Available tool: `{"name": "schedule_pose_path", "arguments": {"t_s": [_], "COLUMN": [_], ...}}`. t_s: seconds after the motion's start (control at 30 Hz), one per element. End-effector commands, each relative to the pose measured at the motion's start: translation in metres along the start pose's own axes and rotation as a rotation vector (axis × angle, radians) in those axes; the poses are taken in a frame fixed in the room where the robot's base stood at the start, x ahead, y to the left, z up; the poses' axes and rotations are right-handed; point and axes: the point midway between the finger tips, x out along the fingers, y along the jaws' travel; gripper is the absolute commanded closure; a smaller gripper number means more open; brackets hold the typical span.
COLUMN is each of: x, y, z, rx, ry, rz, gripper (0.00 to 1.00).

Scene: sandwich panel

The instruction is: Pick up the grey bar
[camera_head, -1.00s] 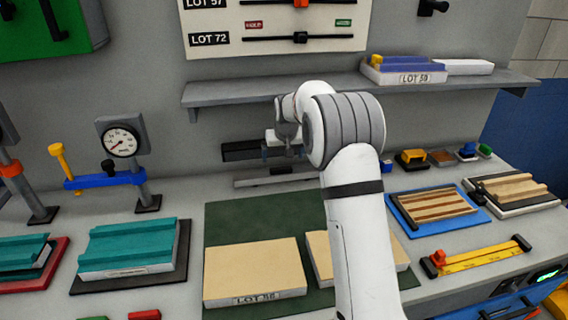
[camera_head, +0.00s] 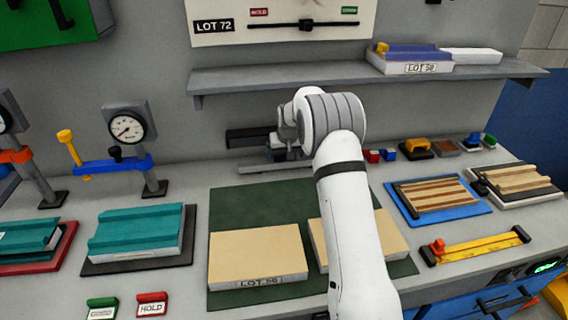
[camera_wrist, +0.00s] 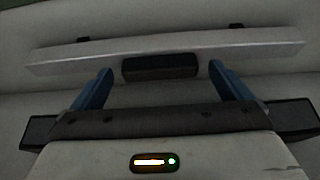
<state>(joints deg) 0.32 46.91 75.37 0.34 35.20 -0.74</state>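The grey bar (camera_head: 250,167) lies at the back of the bench, below the wall shelf, partly hidden by my gripper and arm in the head view. In the wrist view the long pale grey bar (camera_wrist: 240,45) runs across the upper picture, with a black block (camera_wrist: 160,67) at its middle on the near side. My gripper (camera_wrist: 162,86) is open, its two blue fingers apart with the black block framed between their tips. I cannot tell whether the fingers touch it. The gripper also shows small at the bar in the head view (camera_head: 278,153).
The shelf (camera_head: 300,77) with a LOT 50 tray (camera_head: 415,67) overhangs behind. A gauge post with a yellow-knobbed blue clamp (camera_head: 105,166) stands left. Small coloured blocks (camera_head: 418,148) sit to the right. A green mat (camera_head: 250,208) with beige panels (camera_head: 256,256) lies in front.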

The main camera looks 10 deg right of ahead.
Motion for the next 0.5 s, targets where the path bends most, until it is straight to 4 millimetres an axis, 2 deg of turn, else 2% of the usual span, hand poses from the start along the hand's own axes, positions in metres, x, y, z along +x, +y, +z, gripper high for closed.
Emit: {"name": "schedule_pose_path", "arguments": {"t_s": [0.07,0.5], "x": [0.0000,-0.0003], "y": [0.0003,0.0007], "z": [0.0001,0.0001], "rx": [0.000,0.001], "ry": [0.000,0.000], "rz": [0.000,0.000], "gripper": [0.09,0.45]}}
